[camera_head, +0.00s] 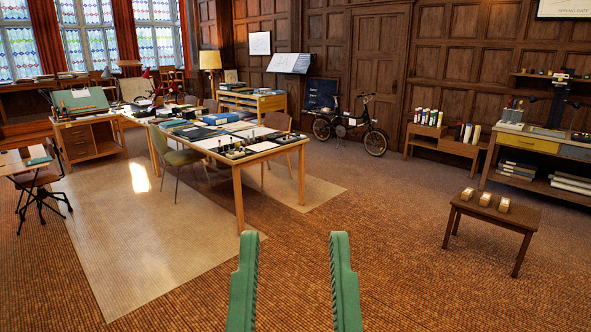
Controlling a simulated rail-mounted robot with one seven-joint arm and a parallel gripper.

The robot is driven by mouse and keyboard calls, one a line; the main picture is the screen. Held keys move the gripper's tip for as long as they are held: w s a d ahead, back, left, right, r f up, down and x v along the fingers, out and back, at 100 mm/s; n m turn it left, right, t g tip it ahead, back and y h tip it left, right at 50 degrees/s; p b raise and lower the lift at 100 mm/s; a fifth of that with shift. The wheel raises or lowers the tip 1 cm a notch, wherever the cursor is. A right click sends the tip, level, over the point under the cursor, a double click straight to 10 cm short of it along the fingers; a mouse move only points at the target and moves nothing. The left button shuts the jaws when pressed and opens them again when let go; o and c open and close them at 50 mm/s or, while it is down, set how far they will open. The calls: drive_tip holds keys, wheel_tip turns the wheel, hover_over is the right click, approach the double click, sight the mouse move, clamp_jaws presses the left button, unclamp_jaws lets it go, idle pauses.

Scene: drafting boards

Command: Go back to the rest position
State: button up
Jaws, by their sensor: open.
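My gripper (294,275) shows at the bottom middle of the head view. Its two green fingers with ridged inner faces stand wide apart. It is open, and nothing is between the fingers but the brown carpet behind them. It touches nothing that I can see. The rest of my arm is out of the picture.
A long table (272,146) covered with papers and small items stands ahead to the left. A low wooden table (524,219) with three small blocks stands at the right. A bicycle (350,124) leans near the panelled wall. The carpet (380,240) between is clear.

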wheel_tip(320, 180, up, 36)
drive_tip(key=p, duration=3)
drive_tip(key=shift+w+p, duration=0.2)
drive_tip(key=shift+p, duration=0.2)
drive_tip(key=shift+f, duration=0.2)
